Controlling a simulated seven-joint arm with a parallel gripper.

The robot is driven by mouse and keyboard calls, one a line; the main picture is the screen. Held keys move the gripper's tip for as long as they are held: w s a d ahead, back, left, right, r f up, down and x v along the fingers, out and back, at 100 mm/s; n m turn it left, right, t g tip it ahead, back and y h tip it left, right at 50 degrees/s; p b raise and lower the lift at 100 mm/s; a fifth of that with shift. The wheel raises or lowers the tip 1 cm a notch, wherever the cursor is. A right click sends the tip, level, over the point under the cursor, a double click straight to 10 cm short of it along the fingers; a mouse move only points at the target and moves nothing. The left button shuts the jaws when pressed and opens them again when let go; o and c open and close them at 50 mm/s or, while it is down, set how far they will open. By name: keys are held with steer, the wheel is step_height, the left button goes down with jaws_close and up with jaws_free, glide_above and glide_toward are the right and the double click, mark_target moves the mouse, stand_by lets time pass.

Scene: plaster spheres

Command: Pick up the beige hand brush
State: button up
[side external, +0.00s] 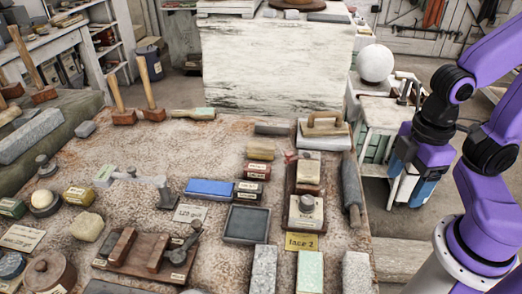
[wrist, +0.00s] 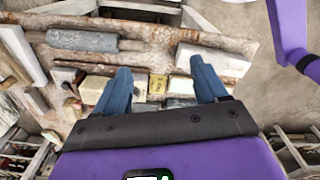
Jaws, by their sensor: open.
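A slim pale object that looks like the beige hand brush (side external: 193,113) lies flat near the back edge of the worktable in the side view, right of two wooden mallets. Its colour runs from beige to pale green, and its details are too small to tell. I cannot make it out for sure in the wrist view. My gripper (side external: 411,182) is off the table's right side in the side view, well apart from the brush, with blue fingers pointing down. In the wrist view my gripper (wrist: 160,82) has its fingers spread, with nothing held between them.
The worktable (side external: 150,135) is crowded with blocks, labels and tools. A wooden-handled float (side external: 322,125) and a grey cylinder (side external: 351,190) line its right side. Mallets (side external: 150,100) stand at the back left. A white sphere (side external: 375,63) sits behind my arm.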

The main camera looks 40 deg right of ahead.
steer(key=w+a+r+m, duration=0.1)
steer(key=w+a, duration=0.2)
steer(key=w, duration=0.2)
steer(key=w+a+r, duration=0.1)
steer(key=w+a, duration=0.2)
steer(key=w, duration=0.2)
steer(key=m, duration=0.3)
glide_above(261, 144)
step_height(261, 144, down, 2)
steer(key=f, duration=1.2)
steer(key=shift+s+a+f, duration=0.1)
steer(key=shift+s+f, duration=0.1)
steer(key=shift+s, duration=0.2)
steer(key=shift+w+f, duration=0.25)
steer(key=shift+f, duration=1.05)
steer(key=shift+w+f, duration=0.2)
steer(key=shift+f, duration=1.05)
